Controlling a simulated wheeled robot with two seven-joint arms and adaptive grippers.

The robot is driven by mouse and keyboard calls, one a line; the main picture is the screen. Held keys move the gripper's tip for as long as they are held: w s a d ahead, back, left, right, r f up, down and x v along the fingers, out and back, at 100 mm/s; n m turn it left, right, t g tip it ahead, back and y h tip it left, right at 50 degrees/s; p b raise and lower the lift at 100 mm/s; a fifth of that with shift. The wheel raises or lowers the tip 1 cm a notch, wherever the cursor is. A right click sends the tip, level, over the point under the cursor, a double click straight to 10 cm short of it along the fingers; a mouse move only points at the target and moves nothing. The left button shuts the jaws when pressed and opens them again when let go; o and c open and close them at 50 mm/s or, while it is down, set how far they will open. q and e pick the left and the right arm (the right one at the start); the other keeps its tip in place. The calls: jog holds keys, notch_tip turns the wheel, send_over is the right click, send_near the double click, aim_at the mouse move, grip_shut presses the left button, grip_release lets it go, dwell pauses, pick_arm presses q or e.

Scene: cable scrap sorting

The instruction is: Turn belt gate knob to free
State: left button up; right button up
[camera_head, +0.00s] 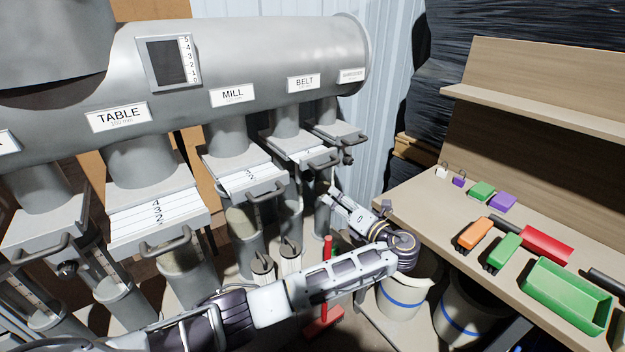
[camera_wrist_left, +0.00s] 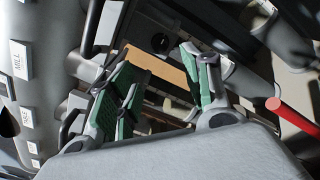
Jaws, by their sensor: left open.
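The belt gate (camera_head: 297,149) is a pale slide plate with a grey bar handle, under the pipe's BELT label (camera_head: 304,83). Its knob is not clearly seen in the head view, where my left gripper is close by. My left gripper (camera_head: 331,190) points up and left, just below and right of the belt gate's handle. In the left wrist view its green-padded fingers (camera_wrist_left: 160,68) are apart with nothing held. A dark round knob-like part (camera_wrist_left: 161,42) shows beyond and between the fingertips; I cannot tell which gate it belongs to. My right gripper is out of view.
The mill gate (camera_head: 245,177) and table gate (camera_head: 150,215) stand to the left. The rightmost gate (camera_head: 333,130) has a dark knob (camera_head: 348,160) close by. A workbench (camera_head: 420,205) with coloured tools and a green tray (camera_head: 567,296) lies right.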

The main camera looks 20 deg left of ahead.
aim_at(311, 179)
pick_arm(q)
jog(key=b+x, duration=0.1)
jog(key=x, duration=1.1)
jog(key=shift+w+a+f+b, duration=0.1)
jog(key=shift+w+a+b, duration=0.1)
jog(key=shift+b, duration=0.15)
jog(key=shift+w+a, duration=0.4)
jog(key=shift+a, duration=0.1)
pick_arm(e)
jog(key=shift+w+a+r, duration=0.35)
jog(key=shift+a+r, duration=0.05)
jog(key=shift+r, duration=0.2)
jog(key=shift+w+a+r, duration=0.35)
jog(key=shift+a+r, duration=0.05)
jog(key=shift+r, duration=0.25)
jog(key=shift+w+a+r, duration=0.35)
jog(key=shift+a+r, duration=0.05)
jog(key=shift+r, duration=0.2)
pick_arm(q)
jog(key=shift+c, duration=0.5)
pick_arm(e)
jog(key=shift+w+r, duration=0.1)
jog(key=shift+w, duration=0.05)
pick_arm(q)
jog(key=c, duration=0.9)
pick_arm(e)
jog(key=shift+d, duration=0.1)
